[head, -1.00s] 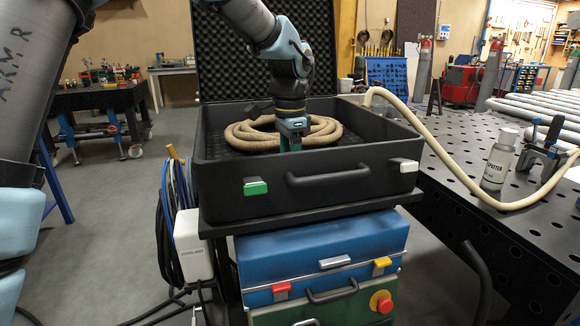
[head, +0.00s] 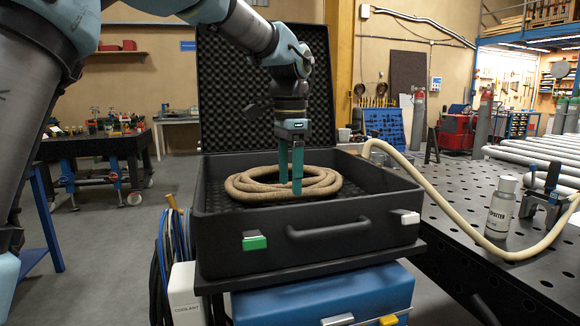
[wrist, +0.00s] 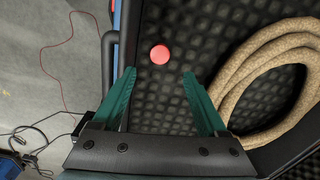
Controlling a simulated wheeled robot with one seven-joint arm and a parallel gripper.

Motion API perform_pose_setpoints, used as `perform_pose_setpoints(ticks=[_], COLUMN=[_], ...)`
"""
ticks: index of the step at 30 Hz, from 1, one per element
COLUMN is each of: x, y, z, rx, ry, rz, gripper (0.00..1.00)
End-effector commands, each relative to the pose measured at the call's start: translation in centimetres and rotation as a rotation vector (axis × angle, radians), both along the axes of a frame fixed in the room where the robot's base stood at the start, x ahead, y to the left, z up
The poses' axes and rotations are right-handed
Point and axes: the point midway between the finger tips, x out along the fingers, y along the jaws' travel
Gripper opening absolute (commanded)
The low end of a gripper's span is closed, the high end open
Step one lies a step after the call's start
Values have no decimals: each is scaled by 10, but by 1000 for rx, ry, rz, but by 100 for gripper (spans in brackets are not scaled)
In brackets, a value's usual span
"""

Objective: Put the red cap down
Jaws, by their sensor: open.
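The red cap (wrist: 159,54) is a small round disc lying on the dark foam floor of the open black case, near one wall, in the wrist view. I do not see it in the head view, where the case's front wall (head: 350,245) hides part of the floor. My gripper (head: 290,186) is open and empty above the case, its two green fingers pointing down. In the wrist view the gripper (wrist: 158,76) has its fingers spread apart, with the cap lying beyond and between the tips, not touching them.
A tan coiled hose (head: 325,184) lies in the case, close to my gripper's right finger in the wrist view. A cream hose (head: 430,200) runs over the case's right side to a perforated table (head: 520,270) holding a white bottle (head: 501,208). The case lid stands open behind.

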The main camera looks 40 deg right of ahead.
Motion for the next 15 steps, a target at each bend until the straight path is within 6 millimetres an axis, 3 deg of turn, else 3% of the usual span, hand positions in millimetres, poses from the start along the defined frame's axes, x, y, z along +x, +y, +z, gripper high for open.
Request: perform_pose_setpoints(ticks=[6, 15], x=[0, 0], y=[-1, 0], z=[26, 31], rx=[-2, 0], ry=[-1, 0], rz=[0, 0], gripper=[76, 76])
